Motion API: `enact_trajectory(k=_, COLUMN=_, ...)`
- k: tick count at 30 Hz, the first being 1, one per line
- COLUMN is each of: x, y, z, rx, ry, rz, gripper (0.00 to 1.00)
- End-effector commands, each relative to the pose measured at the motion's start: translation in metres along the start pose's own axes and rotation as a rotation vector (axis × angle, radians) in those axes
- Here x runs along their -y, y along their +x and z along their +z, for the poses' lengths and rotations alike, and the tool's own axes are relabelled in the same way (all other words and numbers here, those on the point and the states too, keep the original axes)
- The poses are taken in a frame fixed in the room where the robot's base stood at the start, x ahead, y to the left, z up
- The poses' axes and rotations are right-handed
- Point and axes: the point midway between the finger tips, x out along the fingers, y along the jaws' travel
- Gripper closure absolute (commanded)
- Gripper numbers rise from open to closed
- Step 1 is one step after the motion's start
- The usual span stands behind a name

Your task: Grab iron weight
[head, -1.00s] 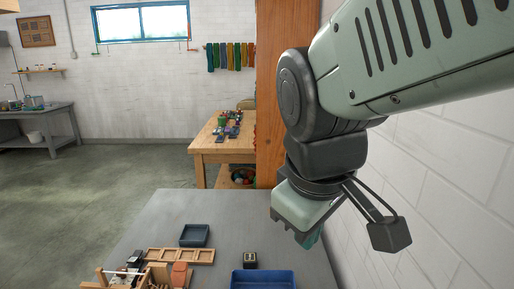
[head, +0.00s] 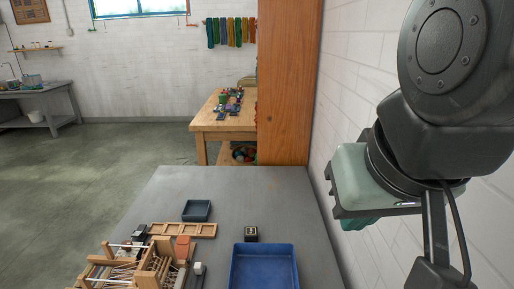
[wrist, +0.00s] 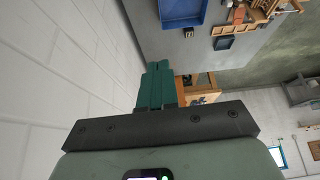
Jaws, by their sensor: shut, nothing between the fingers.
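No object can be made out for certain as the iron weight. A small dark block with a pale patterned top (head: 251,235) stands on the grey table just behind the blue tray; it also shows in the wrist view (wrist: 188,33). A small grey upright piece with a pale top (head: 199,270) stands left of the tray. My gripper (head: 361,223) is up at the right by the white wall, off to the right of the table and well apart from both. In the wrist view its teal fingers (wrist: 157,82) are together with nothing between them.
The blue tray (head: 236,270) looks empty. A small dark tray (head: 196,211), a wooden rack (head: 178,230) and a wooden loom-like frame (head: 145,272) stand on the left. A wooden post (head: 285,90) rises behind the table. The grey table's (head: 290,210) right and back parts are clear.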

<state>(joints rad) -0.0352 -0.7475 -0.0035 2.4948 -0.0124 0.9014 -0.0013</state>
Motion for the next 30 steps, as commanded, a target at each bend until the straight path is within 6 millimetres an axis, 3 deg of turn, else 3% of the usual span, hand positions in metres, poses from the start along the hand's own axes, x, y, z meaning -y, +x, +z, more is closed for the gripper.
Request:
enact_trajectory(k=12, x=0.0, y=0.0, z=-0.0002, rx=0.0, ry=-0.001, rz=0.0, gripper=1.0)
enact_trajectory(k=28, x=0.0, y=0.0, z=-0.0001, rx=0.0, ry=-0.001, rz=0.0, gripper=0.2)
enact_trajectory(k=30, x=0.0, y=0.0, z=-0.0001, rx=0.0, ry=-0.001, rz=0.0, gripper=0.19)
